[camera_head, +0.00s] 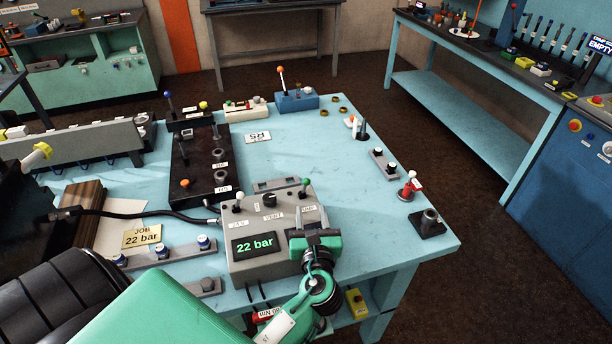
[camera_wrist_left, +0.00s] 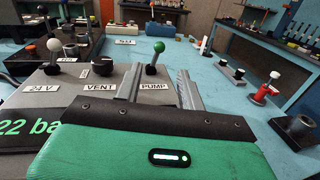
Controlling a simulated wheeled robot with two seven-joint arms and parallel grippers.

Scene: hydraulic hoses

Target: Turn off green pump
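The pump lever with a green ball (camera_head: 305,183) stands nearly upright on the grey control box (camera_head: 281,268), at its right side. In the left wrist view the green ball (camera_wrist_left: 158,47) stands above the PUMP label, beyond and between my finger lines. My left gripper (camera_head: 311,233) is at the box's front right corner, its fingers apart. In the wrist view the left gripper (camera_wrist_left: 160,80) is open and empty, with no visible contact with the lever. The box display (camera_head: 255,245) reads 22 bar. My right gripper is not in view.
A black hose (camera_head: 150,215) runs into the box's left side.

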